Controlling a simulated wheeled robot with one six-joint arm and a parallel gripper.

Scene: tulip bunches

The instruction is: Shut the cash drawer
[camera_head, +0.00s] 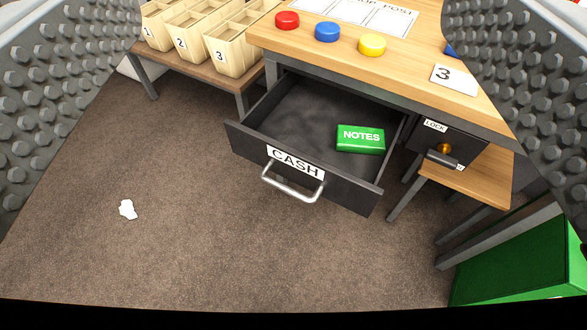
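The cash drawer (335,178) is dark grey and stands pulled out from under the wooden table. Its front carries a white CASH label (295,162) and a silver bar handle (292,187). A green NOTES box (360,139) lies inside it, towards the right. My gripper (290,120) shows as two grey studded fingers at the far left and far right edges of the view. The fingers are wide apart, with nothing between them that they touch. The drawer is seen between and beyond them. The fingertips are partly cut off by the frame.
The table (420,60) bears red (287,20), blue (327,32) and yellow (372,45) discs and a 3 card (455,79). Numbered bins (233,55) stand at back left. A LOCK box (440,140) is right of the drawer. A green container (520,265) stands lower right. Carpet in front is mostly clear, with a white scrap (127,209).

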